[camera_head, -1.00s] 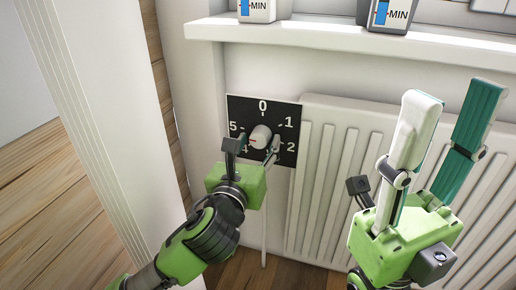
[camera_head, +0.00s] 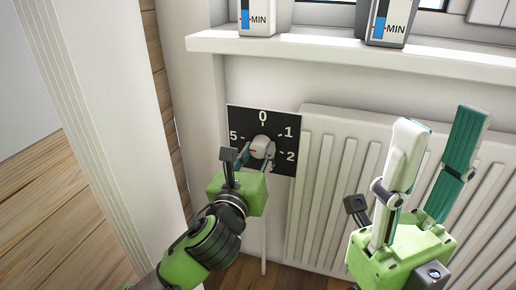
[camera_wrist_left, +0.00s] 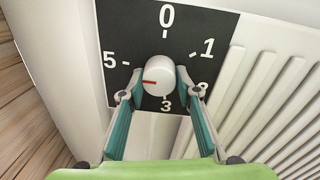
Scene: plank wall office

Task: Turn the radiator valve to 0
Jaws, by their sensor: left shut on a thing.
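The white round valve knob (camera_head: 262,146) sits in front of a black dial plate (camera_head: 235,114) numbered in white, with 0 at the top. In the left wrist view the knob (camera_wrist_left: 160,74) has a red mark pointing left and slightly down, below the 5. The 4 is hidden behind a finger. My left gripper (camera_head: 257,153) is shut on the knob from below, one finger on each side; its fingers also show in the left wrist view (camera_wrist_left: 159,82). My right gripper (camera_head: 443,120) is open and empty, pointing up in front of the radiator.
A white ribbed radiator (camera_head: 325,175) stands right of the dial. A white sill (camera_head: 300,46) runs above, bearing two containers marked MIN (camera_head: 257,18) (camera_head: 388,22). A white frame post (camera_head: 85,120) stands at the left. A thin pipe (camera_head: 264,240) drops below the valve.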

